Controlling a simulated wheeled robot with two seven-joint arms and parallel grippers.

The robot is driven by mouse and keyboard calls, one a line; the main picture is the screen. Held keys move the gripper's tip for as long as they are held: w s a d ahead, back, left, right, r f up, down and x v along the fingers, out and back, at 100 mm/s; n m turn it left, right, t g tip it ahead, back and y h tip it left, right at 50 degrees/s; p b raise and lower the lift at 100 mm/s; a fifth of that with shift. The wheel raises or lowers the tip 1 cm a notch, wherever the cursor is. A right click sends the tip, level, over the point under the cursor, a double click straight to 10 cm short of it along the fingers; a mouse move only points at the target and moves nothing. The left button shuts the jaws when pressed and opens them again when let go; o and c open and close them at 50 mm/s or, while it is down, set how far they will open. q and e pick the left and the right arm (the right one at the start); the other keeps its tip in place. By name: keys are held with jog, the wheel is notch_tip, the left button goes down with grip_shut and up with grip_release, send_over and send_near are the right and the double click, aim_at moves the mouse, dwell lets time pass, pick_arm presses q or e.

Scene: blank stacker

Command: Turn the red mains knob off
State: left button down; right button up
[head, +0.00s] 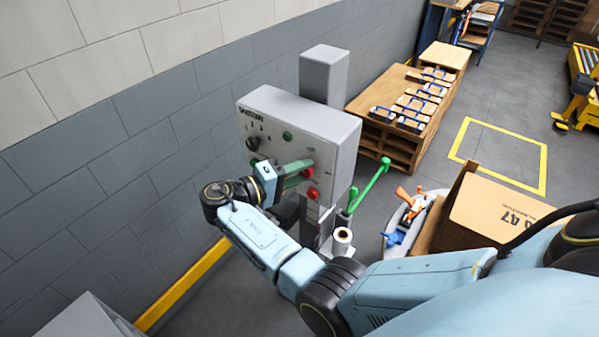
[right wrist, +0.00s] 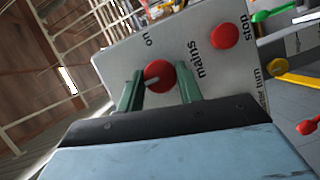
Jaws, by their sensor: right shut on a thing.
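The red mains knob (right wrist: 160,76) is on the grey control panel (right wrist: 118,62), by the printed words "mains" and "on". A pale mark shows on the knob's lower left part. My right gripper (right wrist: 160,70) is shut on the knob, with one green finger on each side of it. In the head view the knob (head: 307,172) shows just past the green fingers of my right gripper (head: 300,170), on the front of the grey panel box (head: 320,132). My left gripper is in neither view.
A red stop button (right wrist: 225,36) sits close beside the knob, and lower on the panel in the head view (head: 313,193). A black dial (head: 253,143) and a green button (head: 287,135) are on the panel. A green lever (head: 370,185) and a cardboard box (head: 490,208) stand to the right.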

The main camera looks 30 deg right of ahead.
dwell(0.5)
jog(key=o, duration=1)
jog(key=a+b, duration=0.1)
jog(key=a, duration=0.1)
jog(key=a+b, duration=0.1)
jog(key=a, duration=0.2)
jog(key=a+b, duration=0.1)
jog(key=a, duration=0.1)
jog(key=shift+a+r, duration=0.25)
jog(key=shift+a, duration=0.05)
